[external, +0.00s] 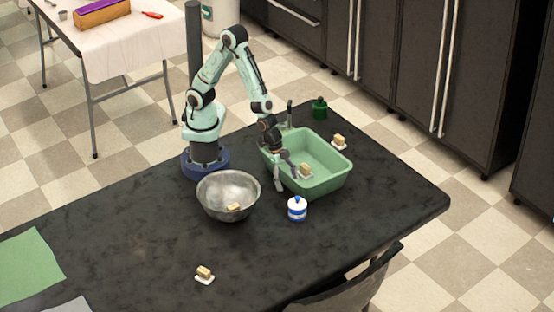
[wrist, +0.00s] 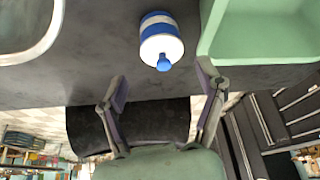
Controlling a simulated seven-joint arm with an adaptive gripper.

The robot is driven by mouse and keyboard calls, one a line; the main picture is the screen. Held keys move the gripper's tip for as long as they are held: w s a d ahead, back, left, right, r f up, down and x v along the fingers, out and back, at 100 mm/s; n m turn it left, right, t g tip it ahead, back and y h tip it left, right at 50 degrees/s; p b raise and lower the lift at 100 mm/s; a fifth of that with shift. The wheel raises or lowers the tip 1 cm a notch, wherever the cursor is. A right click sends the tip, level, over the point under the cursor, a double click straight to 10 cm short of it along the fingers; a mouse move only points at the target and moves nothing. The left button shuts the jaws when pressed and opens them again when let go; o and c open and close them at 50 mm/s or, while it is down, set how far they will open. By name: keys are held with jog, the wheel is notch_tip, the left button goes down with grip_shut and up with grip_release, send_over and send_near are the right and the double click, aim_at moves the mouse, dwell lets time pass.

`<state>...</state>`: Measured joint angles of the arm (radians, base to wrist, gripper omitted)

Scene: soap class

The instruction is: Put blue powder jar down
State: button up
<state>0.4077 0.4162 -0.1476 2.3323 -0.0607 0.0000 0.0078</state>
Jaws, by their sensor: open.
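The blue powder jar (external: 297,213) is white with blue bands and a blue knob on its lid. It stands upright on the dark table, between the metal bowl and the green basin. It also shows at the top middle of the wrist view (wrist: 160,42). My gripper (external: 288,178) is beside the basin's near left edge, behind the jar in the external view. In the wrist view my gripper (wrist: 163,85) has its fingers spread with nothing between them. The jar is beyond the fingertips and appears clear of them.
A metal bowl (external: 215,207) holds a soap bar. The green basin (external: 333,181) has a soap on its near left side. Another soap on a white dish (external: 204,279) lies near the front. A green bottle (external: 320,108) stands behind the basin. A chair (external: 345,290) is at the front edge.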

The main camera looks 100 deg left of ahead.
jog(key=s+a+r+n+g+y, duration=0.1)
jog(key=s+a+r+n, duration=0.15)
jog(key=a+r, duration=0.35)
jog(key=s+a+r+n+y, duration=0.1)
jog(key=s+a+r+y, duration=0.1)
jog(key=s+a+r, duration=0.35)
jog(key=s+a+r+n+g, duration=0.3)
jog(key=s+a, duration=0.5)
jog(key=s, duration=0.1)
jog(key=shift+s+n, duration=0.35)
jog(key=shift+s, duration=0.05)
jog(key=shift+d, duration=0.1)
